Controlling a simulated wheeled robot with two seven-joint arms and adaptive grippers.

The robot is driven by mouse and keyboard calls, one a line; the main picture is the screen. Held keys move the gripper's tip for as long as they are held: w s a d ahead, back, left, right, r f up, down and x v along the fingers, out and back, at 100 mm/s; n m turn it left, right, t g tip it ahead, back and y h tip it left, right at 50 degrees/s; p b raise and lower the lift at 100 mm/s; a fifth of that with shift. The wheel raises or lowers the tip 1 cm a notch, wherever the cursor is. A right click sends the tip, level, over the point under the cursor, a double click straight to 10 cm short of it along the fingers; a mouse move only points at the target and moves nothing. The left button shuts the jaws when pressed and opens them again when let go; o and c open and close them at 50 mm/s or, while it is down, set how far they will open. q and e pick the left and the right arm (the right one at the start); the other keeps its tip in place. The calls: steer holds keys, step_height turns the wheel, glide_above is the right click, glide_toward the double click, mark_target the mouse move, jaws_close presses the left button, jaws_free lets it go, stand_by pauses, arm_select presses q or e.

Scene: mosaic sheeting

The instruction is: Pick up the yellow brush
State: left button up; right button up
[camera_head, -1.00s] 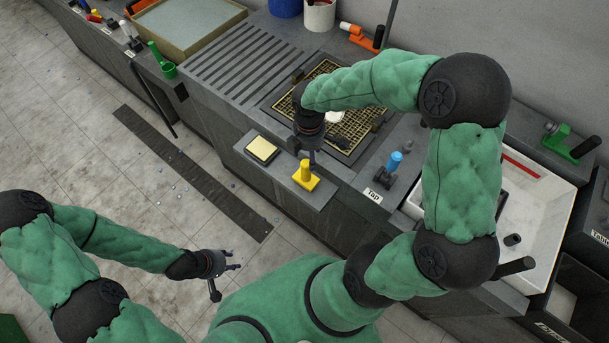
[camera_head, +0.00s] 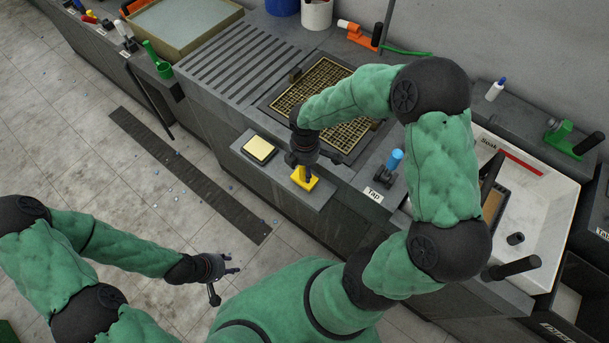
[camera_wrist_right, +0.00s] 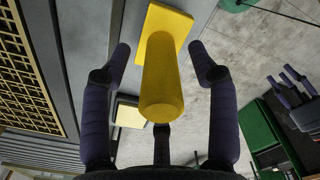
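The yellow brush (camera_head: 305,181) stands on the grey ledge at the front of the counter, with its handle up on a flat yellow base. My right gripper (camera_head: 303,167) is right above it and partly hides it. In the right wrist view, the brush's round handle (camera_wrist_right: 161,85) points toward the camera. The fingers of my right gripper (camera_wrist_right: 163,65) are spread on both sides of the handle, with gaps between. My left gripper (camera_head: 234,264) is empty, low at the left and away from the counter; its fingers look apart.
A pale yellow sponge-like block (camera_head: 260,149) lies on the same ledge, left of the brush. A blue-topped tap (camera_head: 393,162) stands to the right. A brass-coloured grid (camera_head: 337,138) lies behind, and a white sink (camera_head: 545,215) is at the far right.

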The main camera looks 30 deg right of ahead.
jaws_close()
